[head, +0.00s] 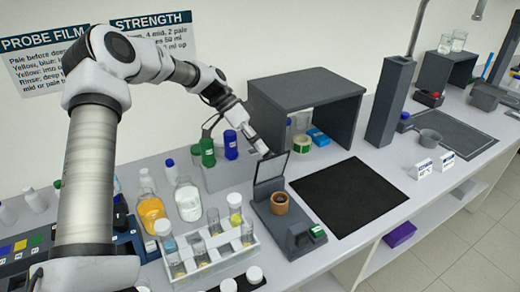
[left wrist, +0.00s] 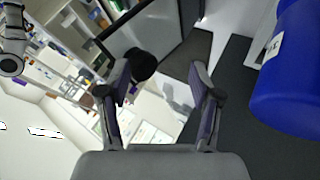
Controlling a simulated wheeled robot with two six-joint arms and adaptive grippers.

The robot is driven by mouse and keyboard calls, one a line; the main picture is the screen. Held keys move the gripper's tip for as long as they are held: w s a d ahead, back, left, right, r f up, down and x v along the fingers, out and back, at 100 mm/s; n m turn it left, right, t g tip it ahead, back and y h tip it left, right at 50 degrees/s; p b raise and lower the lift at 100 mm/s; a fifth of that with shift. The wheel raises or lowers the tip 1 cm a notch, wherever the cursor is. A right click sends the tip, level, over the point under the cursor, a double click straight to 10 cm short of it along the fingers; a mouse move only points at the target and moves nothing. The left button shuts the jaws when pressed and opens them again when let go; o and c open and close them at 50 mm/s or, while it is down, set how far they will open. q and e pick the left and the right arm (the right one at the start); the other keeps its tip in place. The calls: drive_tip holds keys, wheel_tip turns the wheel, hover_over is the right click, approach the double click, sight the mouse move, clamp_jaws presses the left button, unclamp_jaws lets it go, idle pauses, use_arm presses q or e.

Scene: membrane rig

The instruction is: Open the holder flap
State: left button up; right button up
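The holder (head: 290,232) is a dark grey device on the bench, with a brown ring-shaped cup (head: 279,203) on it. Its flap (head: 270,168), a pale panel with a dark frame, stands roughly upright at the holder's back. In the left wrist view a framed pale panel (left wrist: 152,28), seemingly the flap, lies beyond my fingers with a round black knob (left wrist: 140,64) near its edge. My left gripper (head: 262,146) is at the flap's top; in the wrist view its fingers (left wrist: 163,92) are apart. Whether a finger touches the knob is unclear. My right gripper is not in view.
A dark shelf box (head: 307,91) stands behind the flap. Blue and green capped bottles (head: 208,152) are left of my gripper; a blue one (left wrist: 292,80) looms close in the wrist view. A rack of vials (head: 215,262) is left of the holder. The black mat (head: 349,197) is clear.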

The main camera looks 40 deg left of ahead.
use_arm(q)
drive_tip(key=v, duration=1)
drive_tip(key=shift+s+a+r, duration=0.15)
drive_tip(key=shift+a+r, duration=0.1)
drive_tip(key=shift+s, duration=0.1)
